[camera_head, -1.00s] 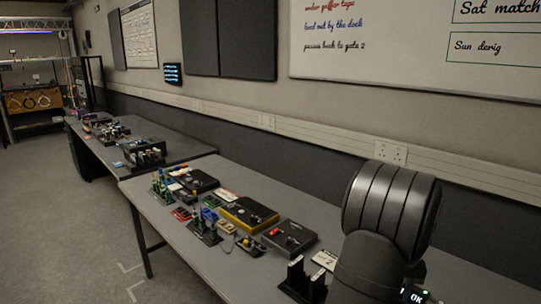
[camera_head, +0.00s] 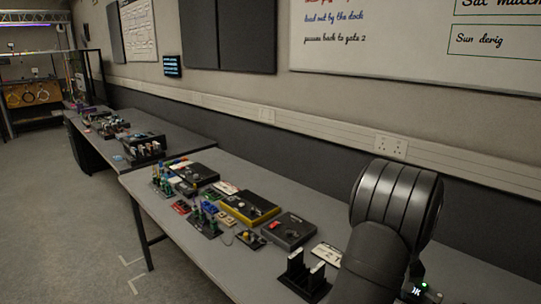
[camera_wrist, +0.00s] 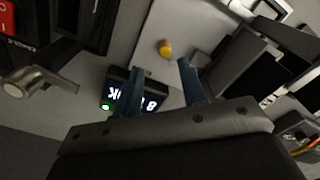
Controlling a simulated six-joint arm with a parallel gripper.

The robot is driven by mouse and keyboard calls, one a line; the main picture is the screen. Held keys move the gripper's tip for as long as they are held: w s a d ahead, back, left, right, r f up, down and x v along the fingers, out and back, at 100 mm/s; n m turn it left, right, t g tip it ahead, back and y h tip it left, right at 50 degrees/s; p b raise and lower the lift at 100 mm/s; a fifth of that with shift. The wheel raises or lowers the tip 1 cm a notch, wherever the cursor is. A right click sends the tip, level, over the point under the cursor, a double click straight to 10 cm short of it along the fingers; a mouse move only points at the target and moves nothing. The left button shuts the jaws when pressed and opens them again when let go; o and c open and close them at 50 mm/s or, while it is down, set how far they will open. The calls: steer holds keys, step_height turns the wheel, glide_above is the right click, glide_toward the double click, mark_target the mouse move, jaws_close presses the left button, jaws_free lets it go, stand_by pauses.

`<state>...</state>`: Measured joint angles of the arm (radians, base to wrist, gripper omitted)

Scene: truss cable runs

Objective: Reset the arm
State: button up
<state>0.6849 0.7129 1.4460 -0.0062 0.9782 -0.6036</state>
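My arm rises at the lower right of the head view, and my gripper itself is hidden there. In the wrist view my gripper (camera_wrist: 158,66) shows two dark blue fingers standing apart, with nothing held between them. A small lit display (camera_wrist: 136,100) lies beyond and partly behind the fingers. A yellow rounded piece (camera_wrist: 165,48) shows past the fingertips on a pale surface.
The near grey table (camera_head: 190,243) bears a black box with a red part (camera_head: 289,231), a yellow-edged box (camera_head: 249,206) and a black upright holder (camera_head: 305,275). A second table (camera_head: 98,151) stands farther back. The floor at left is clear.

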step_height(320, 180, up, 12)
steer(key=shift+m+t+h, duration=0.4)
steer(key=shift+m+t, duration=0.4)
steer(key=shift+t, duration=0.1)
steer(key=shift+w+d+f, duration=0.15)
steer(key=shift+w+f, duration=0.15)
steer(key=shift+f, duration=0.55)
steer(key=shift+w+d+f, duration=0.15)
steer(key=shift+w+f, duration=0.1)
steer(key=shift+f, duration=0.6)
steer(key=shift+w+d+f, duration=0.15)
steer(key=shift+w+f, duration=0.15)
steer(key=shift+f, duration=0.55)
step_height(320, 180, up, 4)
steer(key=s+a+n+g, duration=0.1)
steer(key=s+g, duration=0.1)
steer(key=shift+y, duration=0.4)
step_height(320, 180, down, 11)
steer(key=shift+w+f, duration=0.1)
steer(key=shift+w, duration=0.05)
steer(key=shift+r, duration=0.2)
